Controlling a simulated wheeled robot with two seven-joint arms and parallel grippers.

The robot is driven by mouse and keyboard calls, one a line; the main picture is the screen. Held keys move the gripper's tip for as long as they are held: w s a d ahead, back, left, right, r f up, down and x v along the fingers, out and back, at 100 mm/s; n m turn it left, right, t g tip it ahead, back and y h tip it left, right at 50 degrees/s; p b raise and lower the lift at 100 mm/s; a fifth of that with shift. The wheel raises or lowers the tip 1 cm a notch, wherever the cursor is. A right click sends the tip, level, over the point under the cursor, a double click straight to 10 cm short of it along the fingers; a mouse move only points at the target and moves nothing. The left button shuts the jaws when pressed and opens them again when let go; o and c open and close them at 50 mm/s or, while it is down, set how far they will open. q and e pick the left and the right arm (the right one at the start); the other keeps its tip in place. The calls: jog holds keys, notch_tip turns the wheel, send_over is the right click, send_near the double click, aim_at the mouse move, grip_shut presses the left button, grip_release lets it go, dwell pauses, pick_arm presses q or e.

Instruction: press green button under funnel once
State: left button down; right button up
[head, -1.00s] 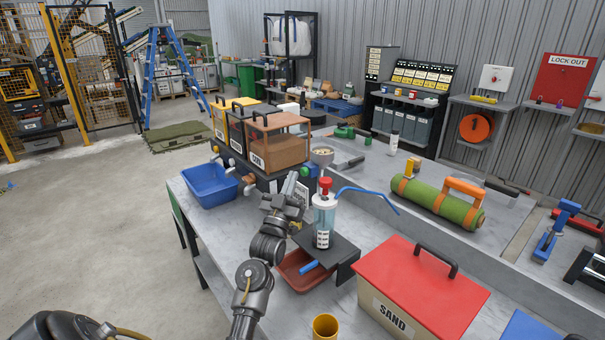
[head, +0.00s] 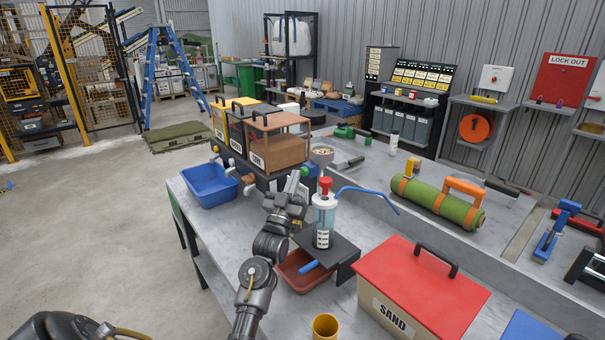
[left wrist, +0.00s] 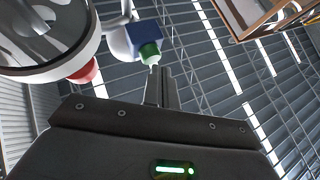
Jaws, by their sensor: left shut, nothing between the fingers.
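The funnel (head: 322,154) is a grey bowl with pale grains in it, at the back edge of the bench. A blue box (head: 311,172) with a green button (head: 304,171) sits just under it. My left gripper (head: 293,182) is shut and empty, pointing up at the button. Its closed fingers (left wrist: 161,85) end right by the button; I cannot tell whether they touch it. My right gripper is out of view.
A sand dispenser (head: 280,150) stands behind my left gripper, with a blue bin (head: 209,183) to its left. A red-topped bottle (head: 324,215) on a black stand is close on the right. A red-lidded sand box (head: 420,290) fills the front right.

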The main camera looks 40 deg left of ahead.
pick_arm(q)
jog(key=shift+w+d, duration=0.1)
jog(key=shift+w, duration=0.4)
dwell(0.7)
jog(key=shift+s, duration=0.2)
dwell(0.5)
jog(key=shift+s+a, duration=0.25)
jog(key=shift+s, duration=0.45)
jog(key=shift+s+p, duration=0.1)
jog(key=shift+p, duration=0.2)
jog(key=shift+s+a+p, duration=0.25)
jog(key=shift+s+p, duration=0.05)
jog(key=shift+s, duration=0.45)
jog(key=shift+s+a+p, duration=0.2)
jog(key=shift+s+p, duration=0.15)
jog(key=shift+s, duration=0.45)
jog(key=shift+s+a+p, duration=0.25)
jog(key=shift+s+p, duration=0.05)
jog(key=shift+s, duration=0.45)
